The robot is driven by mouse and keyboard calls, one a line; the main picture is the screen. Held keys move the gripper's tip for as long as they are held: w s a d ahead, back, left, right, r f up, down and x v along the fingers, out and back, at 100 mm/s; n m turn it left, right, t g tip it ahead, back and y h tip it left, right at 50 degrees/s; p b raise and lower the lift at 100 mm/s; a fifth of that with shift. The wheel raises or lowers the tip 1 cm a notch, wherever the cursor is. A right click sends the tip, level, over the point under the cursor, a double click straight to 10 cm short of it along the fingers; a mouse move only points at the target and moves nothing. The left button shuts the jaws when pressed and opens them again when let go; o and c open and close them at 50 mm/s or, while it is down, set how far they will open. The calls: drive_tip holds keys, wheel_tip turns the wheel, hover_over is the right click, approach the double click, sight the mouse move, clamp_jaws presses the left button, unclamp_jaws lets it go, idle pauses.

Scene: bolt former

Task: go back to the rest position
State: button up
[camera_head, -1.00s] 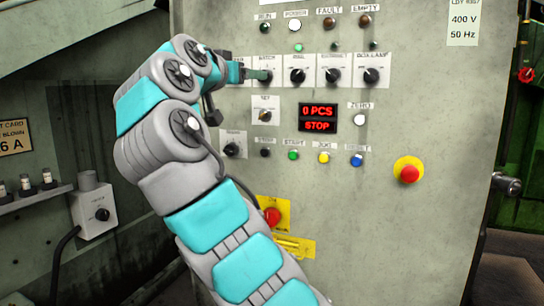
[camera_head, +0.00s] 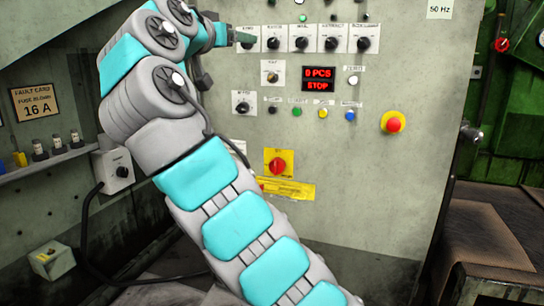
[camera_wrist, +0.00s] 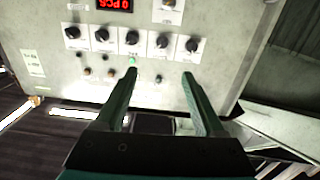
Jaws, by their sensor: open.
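My gripper (camera_head: 243,38) is at the upper left of the grey control panel (camera_head: 400,190), by the left end of a row of black selector knobs. In the wrist view my gripper (camera_wrist: 160,75) shows two dark green fingers spread apart with nothing between them. That view shows the panel upside down, with the knob row (camera_wrist: 132,38) beyond the fingertips and a lit green lamp (camera_wrist: 132,60) by the left fingertip. In the head view, how far the fingertips stand from the panel is hard to tell.
A red display (camera_head: 318,78) reads "0 PCS STOP". A red emergency button (camera_head: 393,123) and a yellow-backed red switch (camera_head: 278,163) are on the panel. At left are a shelf with fuses (camera_head: 57,146) and a small grey switch box (camera_head: 115,171). A brown bench (camera_head: 495,235) stands right.

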drive_tip(key=w+d+f+n+g+h+p, duration=0.1)
drive_tip(key=d+f+g, duration=0.25)
drive_tip(key=d, duration=0.45)
drive_tip(key=d+f+n+g+h, duration=0.15)
drive_tip(key=d+f, duration=0.25)
drive_tip(key=d, duration=0.4)
drive_tip(key=s+d+f+g+y+p, duration=0.1)
drive_tip(key=s+d+f+g, duration=0.5)
drive_tip(key=s+d+f, duration=0.5)
drive_tip(key=s+d+f+g+y, duration=0.3)
drive_tip(key=s+f+g+y, duration=0.1)
drive_tip(key=s+f, duration=1.15)
drive_tip(key=s+a+f+g+y+p, duration=0.1)
drive_tip(key=s+a+f+y, duration=0.1)
drive_tip(key=s+f, duration=0.5)
drive_tip(key=s+a+f+n+g+y, duration=0.1)
drive_tip(key=s+a+f+g+y, duration=0.1)
drive_tip(key=s+a+f, duration=0.3)
drive_tip(key=s+f, duration=0.3)
drive_tip(key=s, duration=0.4)
drive_tip(key=shift+s+f+p, duration=0.15)
drive_tip(key=shift+f+p, duration=0.05)
drive_tip(key=shift+p, duration=0.15)
